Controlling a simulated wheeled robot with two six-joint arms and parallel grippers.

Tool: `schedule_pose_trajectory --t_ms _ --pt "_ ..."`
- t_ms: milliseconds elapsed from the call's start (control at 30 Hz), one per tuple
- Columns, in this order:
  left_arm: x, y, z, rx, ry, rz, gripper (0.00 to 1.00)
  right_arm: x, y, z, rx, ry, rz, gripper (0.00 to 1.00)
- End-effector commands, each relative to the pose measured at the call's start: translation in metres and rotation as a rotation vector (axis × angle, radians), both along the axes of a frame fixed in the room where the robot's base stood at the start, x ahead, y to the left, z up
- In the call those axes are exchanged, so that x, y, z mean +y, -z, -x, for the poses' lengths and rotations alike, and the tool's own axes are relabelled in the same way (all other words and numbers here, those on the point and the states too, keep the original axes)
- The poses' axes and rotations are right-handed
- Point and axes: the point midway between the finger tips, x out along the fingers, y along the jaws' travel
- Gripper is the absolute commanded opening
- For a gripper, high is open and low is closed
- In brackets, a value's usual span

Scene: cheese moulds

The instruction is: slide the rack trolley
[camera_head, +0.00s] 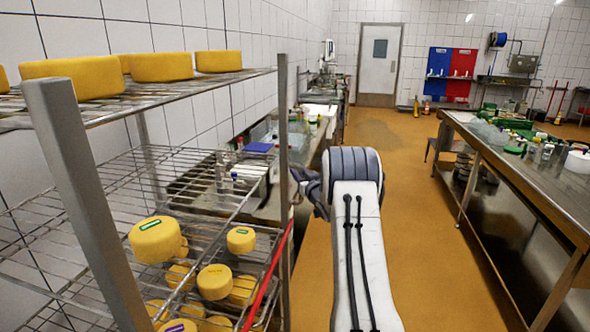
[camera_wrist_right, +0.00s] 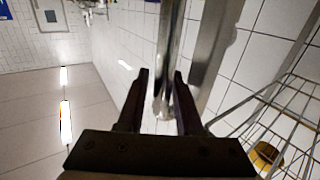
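The rack trolley stands at the left in the head view, with grey metal posts (camera_head: 283,120) and wire shelves (camera_head: 60,215). Yellow cheese wheels (camera_head: 155,240) sit on its shelves. My right arm reaches forward on the trolley's right side, its hand close to the slim post; the fingers are mostly hidden behind the wrist there. In the right wrist view, my right gripper (camera_wrist_right: 161,78) is open, its two dark fingers apart. A round metal post (camera_wrist_right: 167,40) shows between them, with a gap visible by the left finger; I cannot tell whether it touches. My left gripper is out of view.
A steel table (camera_head: 530,185) with bottles and boxes stands at the right. A cluttered counter (camera_head: 315,150) runs along the left wall beyond the trolley. The orange floor (camera_head: 420,230) between them is clear up to the door (camera_head: 378,65).

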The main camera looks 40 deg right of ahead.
Motion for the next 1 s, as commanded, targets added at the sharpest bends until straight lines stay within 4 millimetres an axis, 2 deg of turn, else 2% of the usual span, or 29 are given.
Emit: schedule_pose_trajectory --t_ms 167,433,467,533,1000 --pt "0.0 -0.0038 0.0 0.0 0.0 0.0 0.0 -0.0015 -0.0001 -0.0105 0.0 -0.001 0.0 0.34" --pt "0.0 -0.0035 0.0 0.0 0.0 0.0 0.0 0.0001 0.0001 -0.0126 0.0 -0.003 0.0 0.34" --pt "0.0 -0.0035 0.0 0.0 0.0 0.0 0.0 0.0003 0.0001 -0.0127 0.0 -0.003 0.0 0.27" --pt "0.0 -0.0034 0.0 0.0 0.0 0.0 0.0 0.0005 0.0 -0.0127 0.0 -0.003 0.0 0.0" --pt "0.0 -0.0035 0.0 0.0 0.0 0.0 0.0 0.0006 -0.0002 -0.0127 0.0 -0.003 0.0 0.0"
